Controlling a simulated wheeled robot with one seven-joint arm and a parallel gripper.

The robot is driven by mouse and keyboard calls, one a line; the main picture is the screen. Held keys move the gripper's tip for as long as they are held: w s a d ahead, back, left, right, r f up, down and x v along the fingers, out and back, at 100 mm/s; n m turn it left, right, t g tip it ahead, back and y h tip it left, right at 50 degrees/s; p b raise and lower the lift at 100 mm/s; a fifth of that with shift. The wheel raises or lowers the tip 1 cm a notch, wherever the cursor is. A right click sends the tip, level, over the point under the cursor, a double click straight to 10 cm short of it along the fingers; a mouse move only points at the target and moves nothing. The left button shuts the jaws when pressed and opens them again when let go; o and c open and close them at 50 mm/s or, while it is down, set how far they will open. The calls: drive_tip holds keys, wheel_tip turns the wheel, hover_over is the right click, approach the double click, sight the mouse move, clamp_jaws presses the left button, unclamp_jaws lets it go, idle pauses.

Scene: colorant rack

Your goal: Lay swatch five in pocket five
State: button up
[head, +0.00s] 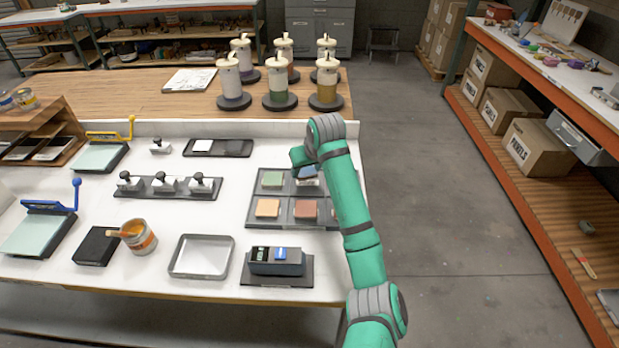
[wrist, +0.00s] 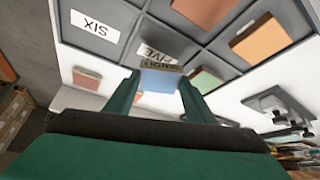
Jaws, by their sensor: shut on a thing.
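The grey pocket tray (head: 287,222) lies on the white bench, partly behind my arm. In the wrist view my gripper (wrist: 158,88) is shut on a blue swatch (wrist: 159,82). The swatch has a small lettered strip along its far edge that I cannot read for sure. It is in front of pocket five, whose FIVE label (wrist: 149,52) shows just beyond it. I cannot tell whether the swatch touches the tray. The blue swatch also shows in the head view (head: 307,172), where my fingertips are hidden by the arm. The SIX label (wrist: 95,23) lies in a bare pocket.
Other pockets hold a green swatch (head: 271,179), an orange swatch (head: 267,208) and a red-brown swatch (head: 305,209). A dark device (head: 276,262) sits in front of the tray. A rack of stamp-like pieces (head: 168,187) is left. Pump dispensers (head: 278,98) stand behind.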

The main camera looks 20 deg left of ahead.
sight(311, 175)
drive_tip(key=shift+w+d+f, duration=0.15)
drive_tip(key=shift+d+f, duration=0.05)
drive_tip(key=shift+f, duration=0.1)
drive_tip(key=shift+w+d+f, duration=0.1)
drive_tip(key=shift+f, duration=1.6)
drive_tip(key=o, duration=0.7)
drive_tip(key=shift+f, duration=0.15)
drive_tip(key=shift+o, duration=0.2)
drive_tip(key=v, duration=1.2)
